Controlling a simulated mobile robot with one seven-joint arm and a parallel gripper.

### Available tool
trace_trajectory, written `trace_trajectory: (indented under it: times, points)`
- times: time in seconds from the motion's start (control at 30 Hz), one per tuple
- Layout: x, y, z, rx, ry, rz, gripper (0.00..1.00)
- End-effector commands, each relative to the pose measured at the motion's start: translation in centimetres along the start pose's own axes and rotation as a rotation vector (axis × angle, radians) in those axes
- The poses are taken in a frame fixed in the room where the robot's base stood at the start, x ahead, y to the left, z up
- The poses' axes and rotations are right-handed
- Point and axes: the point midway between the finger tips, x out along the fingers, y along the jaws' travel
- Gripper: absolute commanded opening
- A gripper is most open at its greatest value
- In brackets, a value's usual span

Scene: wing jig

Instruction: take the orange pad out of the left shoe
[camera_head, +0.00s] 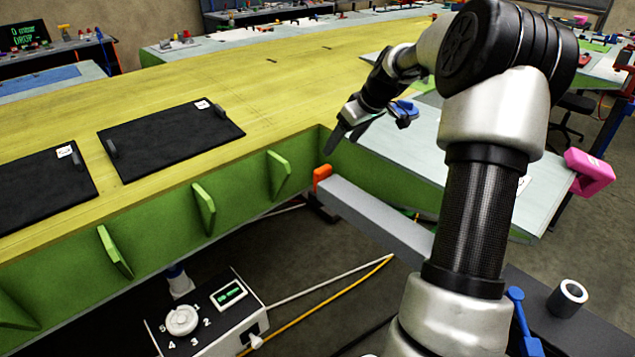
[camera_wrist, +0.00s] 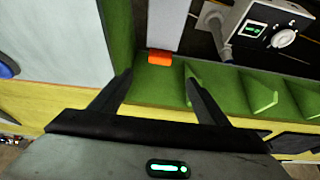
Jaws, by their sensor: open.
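In the wrist view the orange pad (camera_wrist: 160,57) shows beyond and between my fingertips, against the green wall. I cannot make out the left shoe's outline clearly; a dark piece shows under the pad. My gripper (camera_head: 348,135) is open and empty, above the pad and a little to its right, apart from it. The gripper's two fingers (camera_wrist: 158,76) are spread wide in the wrist view.
Green ribs (camera_head: 204,208) stick out from the wing's side. Black mats (camera_head: 170,137) lie on the yellow wing top. A control box (camera_head: 210,315) with a dial and cables stands below. A pale table (camera_head: 440,165) lies to the right, with a blue object (camera_head: 404,108) near my gripper.

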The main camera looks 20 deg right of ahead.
Motion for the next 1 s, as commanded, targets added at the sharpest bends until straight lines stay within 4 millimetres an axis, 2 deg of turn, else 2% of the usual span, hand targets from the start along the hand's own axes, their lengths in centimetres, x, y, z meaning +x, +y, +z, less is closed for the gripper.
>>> trace_trajectory:
  times: [0.4, 0.5, 0.77, 1.0]
  points:
    - [8.8, -0.2, 0.0, -0.001, -0.003, -0.003, 0.69]
    - [10.2, -0.2, 0.0, -0.001, -0.002, -0.001, 0.69]
    - [12.0, -0.2, 0.2, 0.0, -0.003, -0.001, 0.69]
    - [15.5, -0.2, 0.5, 0.0, -0.002, -0.001, 0.69]
